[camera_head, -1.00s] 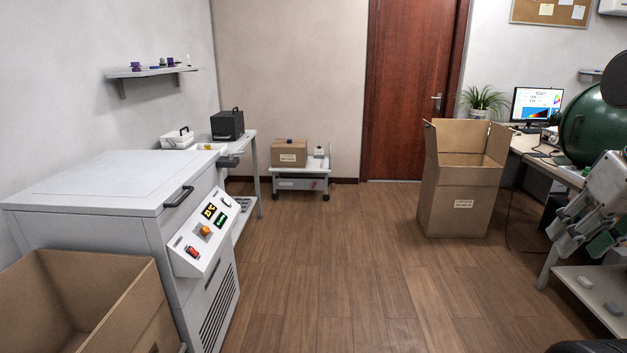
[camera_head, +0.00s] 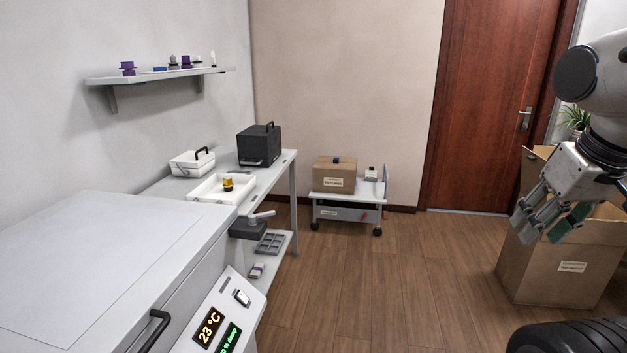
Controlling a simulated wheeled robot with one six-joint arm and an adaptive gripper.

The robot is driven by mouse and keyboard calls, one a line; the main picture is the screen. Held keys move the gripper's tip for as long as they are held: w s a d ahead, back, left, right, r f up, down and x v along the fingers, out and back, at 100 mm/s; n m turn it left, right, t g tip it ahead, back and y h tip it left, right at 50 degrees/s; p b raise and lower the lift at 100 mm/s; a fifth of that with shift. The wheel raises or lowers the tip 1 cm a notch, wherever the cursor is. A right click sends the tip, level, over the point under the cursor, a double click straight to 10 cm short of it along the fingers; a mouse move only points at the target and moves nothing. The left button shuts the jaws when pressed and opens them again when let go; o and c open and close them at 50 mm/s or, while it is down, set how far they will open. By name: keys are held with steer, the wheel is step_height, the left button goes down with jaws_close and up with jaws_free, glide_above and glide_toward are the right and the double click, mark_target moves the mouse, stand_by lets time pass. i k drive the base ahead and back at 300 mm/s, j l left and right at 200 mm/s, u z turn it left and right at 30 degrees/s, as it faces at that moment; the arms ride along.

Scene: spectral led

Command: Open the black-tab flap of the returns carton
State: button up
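A small brown carton (camera_head: 334,177) with a white label stands on a low grey cart against the back wall; its top looks closed. The label is too small to read surely, but it is likely the returns carton. A small dark blue-black piece (camera_head: 337,160) sits on its top, perhaps the tab; I cannot tell its exact colour.
The cart (camera_head: 345,214) also carries a small white item (camera_head: 370,173). A larger open-topped carton (camera_head: 535,272) stands at right. A white machine (camera_head: 110,270) and a side table (camera_head: 283,161) line the left. Wooden floor (camera_head: 400,280) between is clear.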

mark_target(334, 165)
steer(key=i, duration=5.4)
